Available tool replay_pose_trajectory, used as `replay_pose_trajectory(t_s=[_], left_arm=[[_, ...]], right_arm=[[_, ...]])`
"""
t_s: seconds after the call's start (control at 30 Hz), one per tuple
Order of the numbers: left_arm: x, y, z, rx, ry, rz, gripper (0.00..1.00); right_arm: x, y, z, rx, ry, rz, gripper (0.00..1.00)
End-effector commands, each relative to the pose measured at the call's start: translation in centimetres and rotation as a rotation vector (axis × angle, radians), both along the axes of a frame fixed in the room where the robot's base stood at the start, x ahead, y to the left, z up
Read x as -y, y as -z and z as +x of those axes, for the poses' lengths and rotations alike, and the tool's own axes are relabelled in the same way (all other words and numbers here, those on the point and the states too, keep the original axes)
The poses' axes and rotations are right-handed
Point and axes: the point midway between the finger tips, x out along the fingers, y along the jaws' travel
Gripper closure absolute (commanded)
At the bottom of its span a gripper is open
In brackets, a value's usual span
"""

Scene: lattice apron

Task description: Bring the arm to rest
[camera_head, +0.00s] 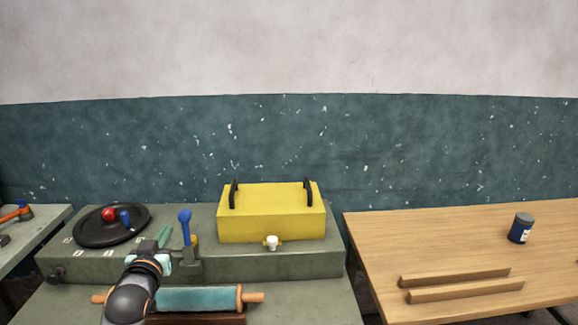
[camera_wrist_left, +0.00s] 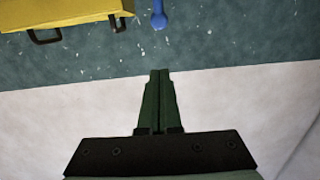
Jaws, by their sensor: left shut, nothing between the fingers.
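My left arm comes in at the lower left of the head view. Its left gripper (camera_head: 164,232) has green fingers and is beside the blue-knobbed lever (camera_head: 185,222), a little to its left in the picture. In the left wrist view the left gripper (camera_wrist_left: 160,72) has its two fingers together with nothing between them. The blue knob (camera_wrist_left: 159,17) shows apart from the fingertips, near the top edge of that view. My right gripper is in neither view.
A yellow box (camera_head: 270,220) with two black handles stands on the green bench, right of the lever. A black disc (camera_head: 90,236) with red and blue knobs is left. A teal roller (camera_head: 196,298) lies in front. A wooden table (camera_head: 450,240) holds a dark blue jar (camera_head: 520,228).

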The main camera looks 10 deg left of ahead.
Motion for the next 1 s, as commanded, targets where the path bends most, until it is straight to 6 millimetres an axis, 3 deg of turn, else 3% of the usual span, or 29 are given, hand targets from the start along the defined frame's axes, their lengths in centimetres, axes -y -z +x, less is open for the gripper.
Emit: replay_pose_trajectory(t_s=[0.13,0.27,0.4,0.5,0.6,0.7,0.8,1.0], left_arm=[[2.3,5.3,-1.6,-0.089,0.053,0.014,1.0],[6.1,13.1,-5.3,-0.221,0.143,0.025,1.0],[10.5,21.0,-11.3,-0.364,0.248,0.019,1.0],[13.6,25.7,-16.4,-0.462,0.318,0.001,1.0],[16.3,29.1,-21.5,-0.544,0.379,-0.024,1.0],[18.4,31.3,-25.7,-0.607,0.424,-0.05,1.0],[19.7,32.5,-28.5,-0.647,0.451,-0.068,1.0],[20.5,33.0,-30.1,-0.668,0.467,-0.079,1.0]], right_arm=[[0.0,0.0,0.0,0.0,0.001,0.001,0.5],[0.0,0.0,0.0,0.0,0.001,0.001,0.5],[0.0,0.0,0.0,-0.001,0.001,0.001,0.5],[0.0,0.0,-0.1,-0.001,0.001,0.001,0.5],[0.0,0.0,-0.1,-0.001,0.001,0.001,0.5],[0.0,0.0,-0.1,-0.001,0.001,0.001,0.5],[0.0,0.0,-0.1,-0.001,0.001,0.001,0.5],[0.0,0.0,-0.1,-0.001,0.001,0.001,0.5]])
